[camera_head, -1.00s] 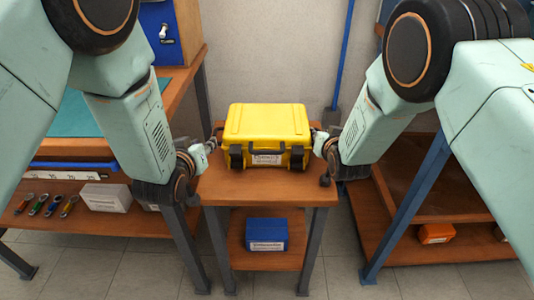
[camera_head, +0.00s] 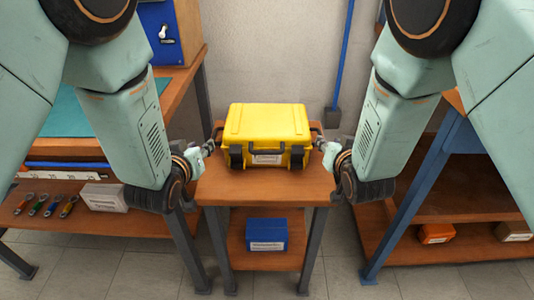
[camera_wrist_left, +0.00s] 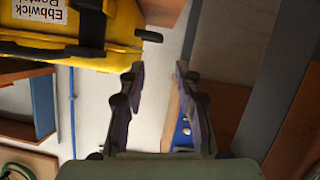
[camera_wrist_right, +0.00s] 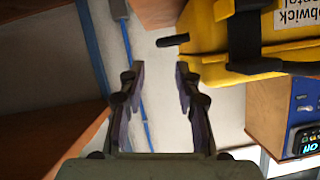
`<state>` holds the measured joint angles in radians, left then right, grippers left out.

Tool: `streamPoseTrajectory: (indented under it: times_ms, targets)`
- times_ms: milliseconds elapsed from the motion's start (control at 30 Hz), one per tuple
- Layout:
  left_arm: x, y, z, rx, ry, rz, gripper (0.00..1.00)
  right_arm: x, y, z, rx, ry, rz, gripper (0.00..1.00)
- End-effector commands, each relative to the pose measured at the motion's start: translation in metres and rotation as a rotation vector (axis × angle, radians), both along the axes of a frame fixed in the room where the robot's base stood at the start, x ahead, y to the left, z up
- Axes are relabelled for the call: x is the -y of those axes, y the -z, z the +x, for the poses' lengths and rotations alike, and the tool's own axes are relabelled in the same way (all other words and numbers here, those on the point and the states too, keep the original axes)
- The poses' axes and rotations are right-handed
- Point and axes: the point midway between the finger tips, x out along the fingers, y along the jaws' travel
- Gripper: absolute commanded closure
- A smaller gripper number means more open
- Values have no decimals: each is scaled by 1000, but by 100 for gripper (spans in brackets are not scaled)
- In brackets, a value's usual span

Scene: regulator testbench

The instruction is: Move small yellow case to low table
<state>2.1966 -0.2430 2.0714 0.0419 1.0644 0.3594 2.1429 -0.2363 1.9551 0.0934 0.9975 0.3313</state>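The yellow case (camera_head: 267,130) sits upright on the small low table (camera_head: 265,189), its black latches and white label facing me. It also shows in the left wrist view (camera_wrist_left: 110,35) and the right wrist view (camera_wrist_right: 215,68). My left gripper (camera_head: 209,148) is at the case's left side, open and empty, with the black side handle (camera_wrist_left: 148,35) beyond its fingertips in the left wrist view. My right gripper (camera_head: 321,144) is at the right side, open and empty, with the other side handle (camera_wrist_right: 172,40) ahead of its fingers. Neither gripper visibly touches the case.
A blue box (camera_head: 266,234) sits on the table's lower shelf. A workbench (camera_head: 80,148) with a lower shelf holding tools and a white box (camera_head: 103,197) stands left. A blue-framed shelf (camera_head: 410,215) with an orange box (camera_head: 436,233) stands right. A blue pole (camera_head: 342,62) is behind.

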Motion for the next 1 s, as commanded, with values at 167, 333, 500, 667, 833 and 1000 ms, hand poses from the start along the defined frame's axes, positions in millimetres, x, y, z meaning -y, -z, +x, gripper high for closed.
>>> streamPoseTrajectory:
  times_ms: [167, 333, 500, 667, 833, 1000]
  targets:
    - [0, 0, 0, 0, 0, 0, 67, 1, -8, -20, -1, -1, -1, 67]
    - [0, 0, 0, 0, 0, 0, 67, 2, -12, -28, 1, 0, 0, 67]
    - [0, 0, 0, 0, 0, 0, 67, 2, -12, -29, 1, 0, 0, 67]
    - [0, 0, 0, 0, 0, 0, 67, 2, -12, -29, 1, 0, 0, 67]
    - [0, 0, 0, 0, 0, 0, 67, 2, -12, -29, 1, 0, 0, 67]
    - [0, 0, -1, 0, 0, 0, 67, 2, -12, -30, 0, 0, 1, 67]
